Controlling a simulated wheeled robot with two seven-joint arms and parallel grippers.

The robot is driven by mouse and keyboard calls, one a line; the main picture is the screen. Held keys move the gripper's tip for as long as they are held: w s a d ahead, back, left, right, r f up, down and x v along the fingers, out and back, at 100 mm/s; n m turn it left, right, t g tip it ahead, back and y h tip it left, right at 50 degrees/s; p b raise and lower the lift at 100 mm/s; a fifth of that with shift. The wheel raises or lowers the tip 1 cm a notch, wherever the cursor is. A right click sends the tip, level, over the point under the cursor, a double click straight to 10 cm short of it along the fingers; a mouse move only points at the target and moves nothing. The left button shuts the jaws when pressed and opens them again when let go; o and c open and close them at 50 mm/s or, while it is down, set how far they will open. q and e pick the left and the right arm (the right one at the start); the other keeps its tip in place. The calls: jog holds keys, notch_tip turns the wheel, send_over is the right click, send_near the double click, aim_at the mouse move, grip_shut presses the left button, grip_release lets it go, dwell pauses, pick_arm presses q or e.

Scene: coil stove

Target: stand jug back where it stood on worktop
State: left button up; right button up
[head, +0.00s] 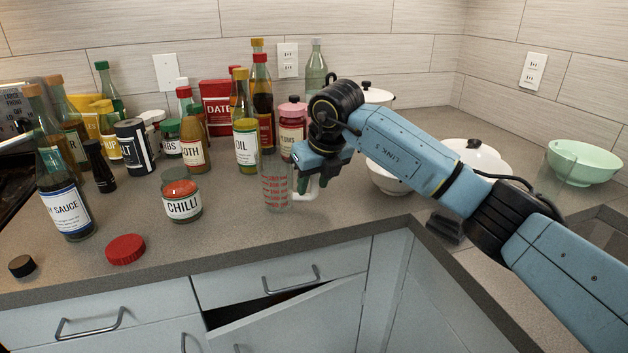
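The jug (277,191) is a clear glass measuring jug with red markings, in the middle of the head view. It looks upright, with its base at or very close to the worktop (235,222); I cannot tell whether it touches. Its pale handle faces right. My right gripper (311,183) is at the handle side, pointing down, with its fingertips beside or around the handle. The gripper body and wrist hide part of the handle and the grip, so I cannot tell whether the fingers are closed on it. My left gripper is not in view.
A chilli jar (182,201), red lid (126,249) and sauce bottle (65,205) stand left. White bowls and a green bowl (583,163) are right. A cupboard door (300,318) hangs ajar below.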

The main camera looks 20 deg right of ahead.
jog(key=shift+r, duration=0.15)
